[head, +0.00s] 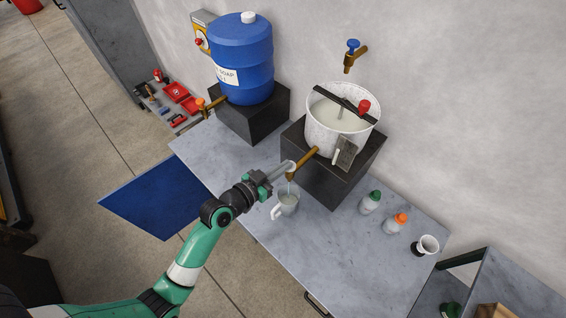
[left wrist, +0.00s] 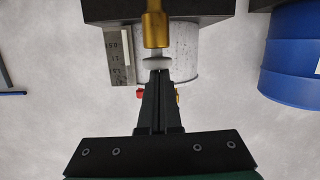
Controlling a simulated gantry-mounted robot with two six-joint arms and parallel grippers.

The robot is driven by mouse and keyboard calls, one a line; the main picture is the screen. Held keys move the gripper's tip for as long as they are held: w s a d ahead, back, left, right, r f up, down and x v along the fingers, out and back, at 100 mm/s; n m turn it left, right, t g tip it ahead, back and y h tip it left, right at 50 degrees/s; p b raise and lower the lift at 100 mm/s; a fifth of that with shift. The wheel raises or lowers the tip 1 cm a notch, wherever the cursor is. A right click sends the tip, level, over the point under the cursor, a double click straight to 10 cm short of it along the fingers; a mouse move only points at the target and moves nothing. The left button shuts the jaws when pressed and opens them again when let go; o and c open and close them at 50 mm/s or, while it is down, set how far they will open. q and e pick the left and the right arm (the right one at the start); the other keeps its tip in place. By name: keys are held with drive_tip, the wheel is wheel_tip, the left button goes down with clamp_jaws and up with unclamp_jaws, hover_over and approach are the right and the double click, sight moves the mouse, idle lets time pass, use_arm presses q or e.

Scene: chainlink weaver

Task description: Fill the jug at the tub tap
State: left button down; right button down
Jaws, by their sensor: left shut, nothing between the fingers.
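The white tub (head: 312,122), holding pale liquid, stands on a black block. Its brass tap (head: 303,163) points down toward the table and also shows in the left wrist view (left wrist: 155,30). The pale jug (head: 289,205) stands upright on the table under the tap, its handle toward the lower left. A thin pale streak, apparently liquid, shows between the tap's mouth and the jug. My left gripper (head: 288,167) is shut and empty, its tips at a whitish round piece (left wrist: 157,64) by the tap; I cannot tell whether they touch. My right gripper is not in view.
A blue soap barrel (head: 242,60) with its own tap stands on a block at the left. Two small bottles (head: 370,202) (head: 396,224) and a white cup (head: 428,244) stand at the right. A wall tap (head: 353,56) is above. The front tabletop is clear.

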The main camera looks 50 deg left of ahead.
use_arm(q)
drive_tip(key=shift+f, duration=0.1)
drive_tip(key=s+r+p, duration=0.2)
drive_tip(key=s+r, duration=0.4)
drive_tip(key=s, duration=0.4)
drive_tip(key=shift+d+r, duration=0.15)
drive_tip(key=shift+w+d+r, duration=0.1)
idle(1.1)
